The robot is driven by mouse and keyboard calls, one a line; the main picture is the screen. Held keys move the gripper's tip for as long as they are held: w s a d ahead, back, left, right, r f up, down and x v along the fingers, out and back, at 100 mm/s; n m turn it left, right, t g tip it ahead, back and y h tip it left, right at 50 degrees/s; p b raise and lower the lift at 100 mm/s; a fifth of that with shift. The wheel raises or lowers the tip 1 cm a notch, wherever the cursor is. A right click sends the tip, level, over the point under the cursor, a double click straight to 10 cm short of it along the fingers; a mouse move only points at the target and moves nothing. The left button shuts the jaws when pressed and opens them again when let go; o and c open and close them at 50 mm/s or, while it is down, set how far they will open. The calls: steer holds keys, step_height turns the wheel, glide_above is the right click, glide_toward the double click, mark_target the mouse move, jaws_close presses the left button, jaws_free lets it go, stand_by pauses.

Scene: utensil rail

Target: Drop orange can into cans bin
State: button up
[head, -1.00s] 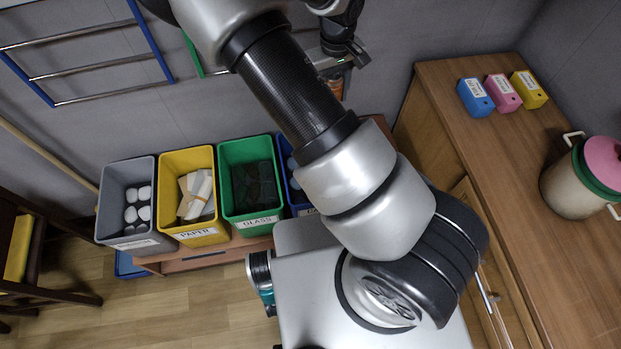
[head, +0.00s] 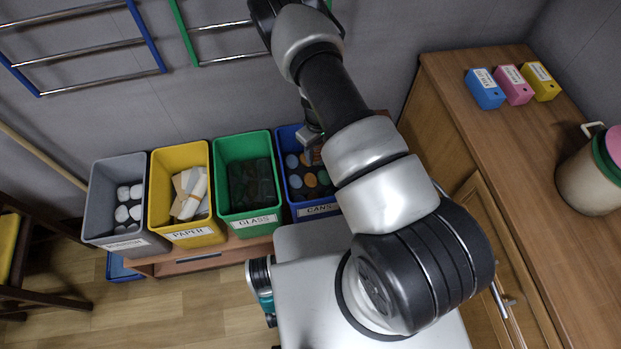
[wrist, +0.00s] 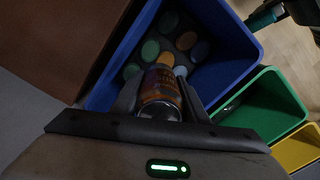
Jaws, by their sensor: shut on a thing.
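The orange can (wrist: 161,88) is between the two fingers of my gripper (wrist: 160,97) in the wrist view. My gripper is shut on it. The blue cans bin (head: 320,211), labelled "CANS", stands at the right end of the bin row in the head view. Its blue wall (wrist: 233,75) also shows in the wrist view, with several round can tops below the held can. My gripper (head: 312,143) is over the bin's opening in the head view, partly hidden by my arm. How high the can is above the bin's contents is hard to tell.
The green glass bin (head: 250,222) is directly left of the cans bin, then the yellow paper bin (head: 195,233) and a grey bin (head: 125,245). A wooden cabinet (head: 500,140) stands to the right. The wall with rails (head: 90,50) is behind.

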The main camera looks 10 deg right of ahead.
steer(key=shift+f+b, duration=1.3)
steer(key=shift+f, duration=0.85)
steer(key=o, duration=1.1)
steer(key=shift+c, duration=0.2)
steer(key=shift+r, duration=0.1)
step_height(320, 180, up, 17)
steer(key=p, duration=0.3)
steer(key=shift+r+p, duration=0.15)
steer(key=shift+p, duration=0.2)
